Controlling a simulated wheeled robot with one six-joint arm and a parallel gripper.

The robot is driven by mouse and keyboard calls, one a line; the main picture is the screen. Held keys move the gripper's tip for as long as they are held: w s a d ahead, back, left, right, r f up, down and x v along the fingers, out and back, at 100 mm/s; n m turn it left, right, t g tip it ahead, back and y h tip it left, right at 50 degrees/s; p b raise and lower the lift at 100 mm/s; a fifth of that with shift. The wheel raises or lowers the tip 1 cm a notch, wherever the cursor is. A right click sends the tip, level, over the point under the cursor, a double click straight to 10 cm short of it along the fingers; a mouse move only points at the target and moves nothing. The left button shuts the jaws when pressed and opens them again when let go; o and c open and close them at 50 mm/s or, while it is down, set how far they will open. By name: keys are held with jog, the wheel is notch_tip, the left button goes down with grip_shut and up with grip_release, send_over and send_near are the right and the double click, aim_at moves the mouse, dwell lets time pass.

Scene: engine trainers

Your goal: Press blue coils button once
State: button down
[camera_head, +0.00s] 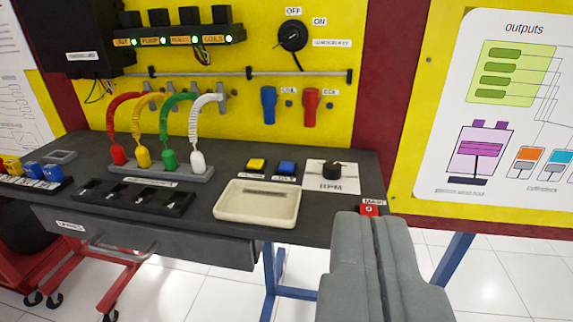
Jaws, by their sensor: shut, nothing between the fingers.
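A blue push button (286,168) sits on the dark bench top, right of a matching yellow button (256,164) and left of the white RPM dial plate. A small label lies in front of it, too small to read for sure. My gripper (374,222) is at the lower right, its two grey fingers shut together and empty. In the picture its tips are below and to the right of the blue button, apart from it and near the red MAIN switch (369,209). The blue button is not covered.
The RPM dial (332,171) stands right of the button, and a cream tray (228,214) lies in front. A rack with coloured leads (165,172) is to the left. Blue and red wall pieces (311,106) hang behind. Bench space around the buttons is narrow.

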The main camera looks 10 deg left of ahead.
jog(key=n+g+h, duration=0.3)
jog(key=n+g, duration=0.2)
jog(key=g, duration=0.4)
send_over(284, 168)
notch_tip(284, 168, down, 8)
jog(key=shift+r, duration=0.2)
jog(key=shift+f, duration=0.1)
jog(key=shift+f, duration=4.35)
jog(key=shift+f, duration=0.2)
jog(key=shift+f, duration=0.2)
